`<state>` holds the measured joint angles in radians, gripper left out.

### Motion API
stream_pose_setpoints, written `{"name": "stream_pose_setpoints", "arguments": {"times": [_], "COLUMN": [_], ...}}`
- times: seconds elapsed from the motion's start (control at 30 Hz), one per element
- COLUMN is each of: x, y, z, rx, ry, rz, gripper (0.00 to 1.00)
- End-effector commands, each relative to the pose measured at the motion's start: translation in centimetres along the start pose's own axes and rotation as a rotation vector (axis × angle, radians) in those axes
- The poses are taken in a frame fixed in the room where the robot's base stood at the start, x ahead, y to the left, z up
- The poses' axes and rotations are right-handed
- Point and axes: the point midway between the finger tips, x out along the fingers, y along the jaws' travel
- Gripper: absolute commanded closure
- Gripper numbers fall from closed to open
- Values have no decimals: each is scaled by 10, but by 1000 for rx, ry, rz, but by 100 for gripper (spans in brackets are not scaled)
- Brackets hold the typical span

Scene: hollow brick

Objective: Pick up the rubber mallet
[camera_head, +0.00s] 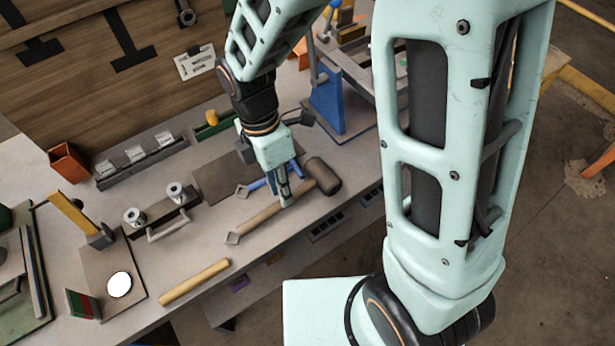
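The rubber mallet (322,176) lies on the workbench, right of centre. Its dark cylindrical head points to the upper right. Its light wooden handle (257,219) runs down to the left. My gripper (286,199) points down at the handle, close below the head. Its fingers overlap the handle in the picture and hide a short part of it. I cannot tell from this angle whether they are closed on it or only around it. The mallet appears to rest on the bench.
A blue-handled tool (258,184) lies just behind the mallet handle. A blue vise-like stand (325,103) is at the back right. A wooden rod (194,282) lies near the front edge. A metal handle fixture (165,213) stands to the left.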

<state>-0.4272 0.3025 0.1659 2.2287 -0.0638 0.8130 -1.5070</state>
Motion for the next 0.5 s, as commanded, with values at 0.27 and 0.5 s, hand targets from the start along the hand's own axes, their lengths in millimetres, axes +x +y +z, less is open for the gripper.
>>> {"name": "stream_pose_setpoints", "arguments": {"times": [0.27,0.5], "x": [28,28], "y": [0,0], "z": [-1,-1], "rx": [1,1], "ry": [0,0], "rz": [0,1], "gripper": [80,84]}}
